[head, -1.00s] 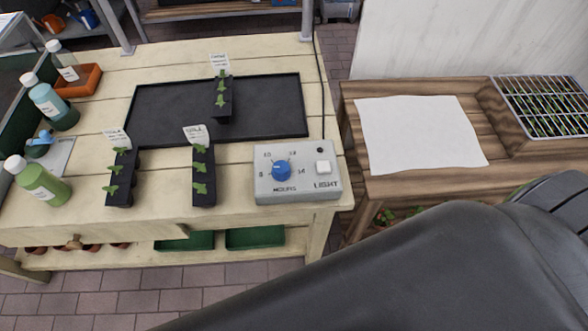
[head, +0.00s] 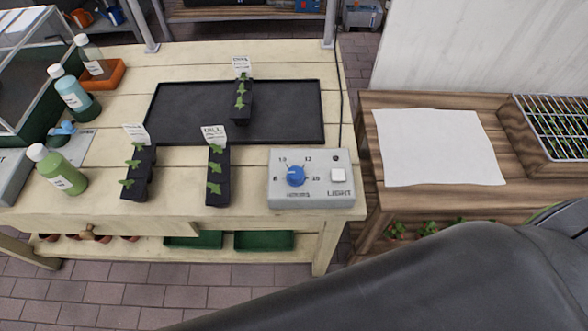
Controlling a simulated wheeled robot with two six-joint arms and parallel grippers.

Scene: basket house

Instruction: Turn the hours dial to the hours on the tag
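A grey control box (head: 311,190) sits at the right front of the pale wooden bench. Its blue hours dial (head: 296,176) has numbers around it, and a white button marked LIGHT (head: 338,176) is to its right. The dial's pointer seems to face the lower left, near the 8; I cannot tell exactly. White tags stand in three black seedling strips: one tag (head: 241,65) on the black tray, one tag (head: 213,134) left of the box and one tag (head: 135,133) farther left. Their writing is too small to read. Neither gripper shows.
A black tray (head: 180,110) lies on the bench behind the box. Bottles, including a green one (head: 62,172), stand at the left. A wooden table (head: 440,197) with a white sheet (head: 430,145) is at the right. My dark arm link crosses the bottom right.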

